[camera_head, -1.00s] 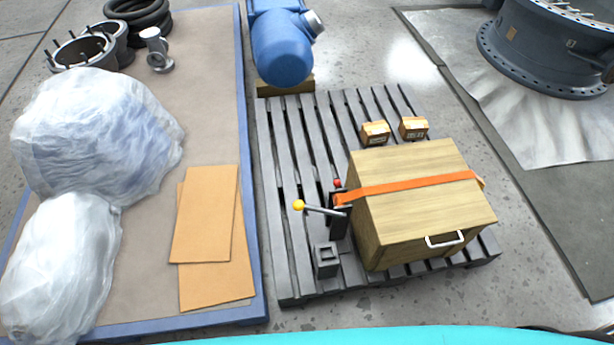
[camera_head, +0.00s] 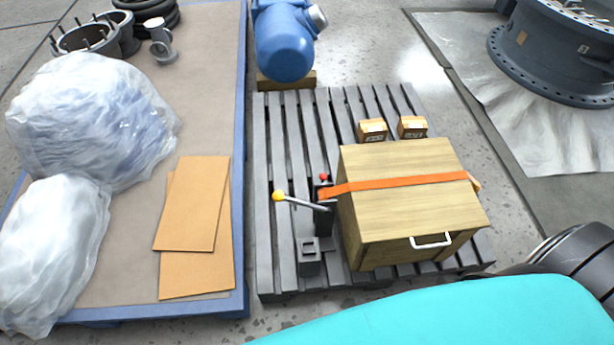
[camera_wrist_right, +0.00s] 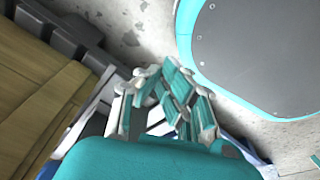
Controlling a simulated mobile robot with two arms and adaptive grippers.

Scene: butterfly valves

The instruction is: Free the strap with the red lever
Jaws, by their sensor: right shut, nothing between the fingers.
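An orange strap (camera_head: 400,184) lies over the top of a wooden crate (camera_head: 415,215) with a white handle on its front. The strap's left end runs to a dark ratchet post (camera_head: 324,218) beside the crate. A small red knob, the red lever (camera_head: 323,177), stands at the top of that post. A longer lever with a yellow ball (camera_head: 278,196) sticks out to the left. My right gripper (camera_wrist_right: 178,98) shows in the right wrist view, shut and empty, apart from the crate. It is not visible in the head view. My left gripper is not in view.
The crate stands on a grey slatted pallet (camera_head: 278,265) with two small boxes (camera_head: 372,130) behind it. A blue motor (camera_head: 285,45) is at the back. A blue-edged platform (camera_head: 120,285) with wrapped items and cardboard (camera_head: 195,215) lies left.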

